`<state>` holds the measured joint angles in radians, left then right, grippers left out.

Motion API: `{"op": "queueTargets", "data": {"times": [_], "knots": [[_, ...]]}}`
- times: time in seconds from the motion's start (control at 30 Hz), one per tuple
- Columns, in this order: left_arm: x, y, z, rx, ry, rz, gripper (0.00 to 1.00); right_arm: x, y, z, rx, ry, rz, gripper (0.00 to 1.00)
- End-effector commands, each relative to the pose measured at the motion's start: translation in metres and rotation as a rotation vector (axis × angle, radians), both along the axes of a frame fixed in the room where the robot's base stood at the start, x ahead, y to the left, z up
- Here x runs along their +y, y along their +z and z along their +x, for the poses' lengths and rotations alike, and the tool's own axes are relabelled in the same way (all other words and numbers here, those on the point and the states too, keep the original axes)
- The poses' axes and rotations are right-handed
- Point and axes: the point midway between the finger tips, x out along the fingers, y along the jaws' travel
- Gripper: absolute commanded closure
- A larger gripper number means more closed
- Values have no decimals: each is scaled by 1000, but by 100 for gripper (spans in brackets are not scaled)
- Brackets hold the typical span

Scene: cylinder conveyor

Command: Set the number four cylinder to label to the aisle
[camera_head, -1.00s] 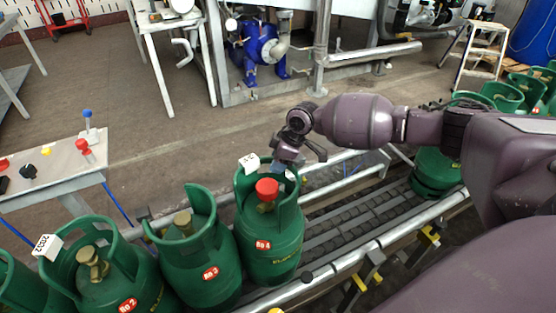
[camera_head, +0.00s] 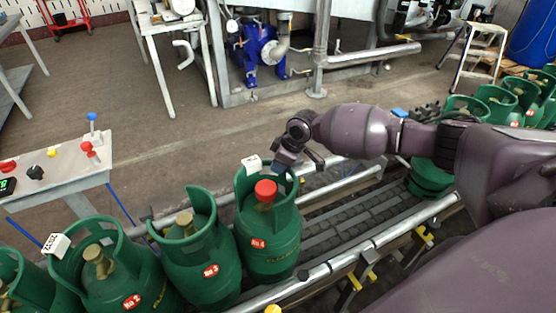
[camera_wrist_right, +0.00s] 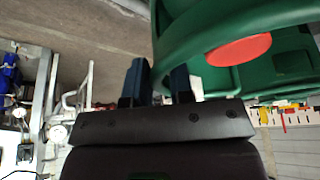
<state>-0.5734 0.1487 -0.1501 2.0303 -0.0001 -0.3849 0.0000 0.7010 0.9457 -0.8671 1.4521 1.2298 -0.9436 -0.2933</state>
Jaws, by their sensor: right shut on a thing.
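The number four cylinder (camera_head: 270,240) is green with a red cap (camera_head: 265,191) and a red "No 4" label (camera_head: 257,243) on its near side. It stands upright on the roller conveyor, at the right end of a row of cylinders. My right gripper (camera_head: 286,163) is at the far right of its collar, shut on the collar rim. In the right wrist view, the two dark blue fingers (camera_wrist_right: 158,80) reach up at the green collar (camera_wrist_right: 195,30), and the contact is partly hidden. My left gripper is out of view.
The number three cylinder (camera_head: 199,259) stands close at left, with the number two cylinder (camera_head: 128,285) beyond. The conveyor rollers (camera_head: 350,222) are bare to the right, up to another green cylinder (camera_head: 430,176). A control panel (camera_head: 60,165) stands at left.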

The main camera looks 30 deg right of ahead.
Motion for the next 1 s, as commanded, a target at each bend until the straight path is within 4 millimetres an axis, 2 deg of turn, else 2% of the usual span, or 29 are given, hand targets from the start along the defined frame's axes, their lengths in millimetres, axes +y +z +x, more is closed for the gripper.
{"op": "queueTargets", "data": {"times": [0.03,0.2,0.43,0.67,0.7,0.8,0.83,1.0], "knots": [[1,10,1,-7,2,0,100,-3,6,-5,4,-26,-4,100],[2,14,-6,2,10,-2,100,-5,3,-10,7,-97,-4,100],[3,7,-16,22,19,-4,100,-6,-3,-13,11,-125,-5,100],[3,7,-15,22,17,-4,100,-6,-4,-14,14,-124,-5,100],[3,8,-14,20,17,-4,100,-6,-4,-14,14,-124,-5,72],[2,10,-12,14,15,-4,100,-5,-4,-13,12,-125,-5,57],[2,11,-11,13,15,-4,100,-5,-3,-13,11,-125,-4,53],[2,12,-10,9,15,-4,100,-5,-2,-12,9,-125,-2,53]]}}
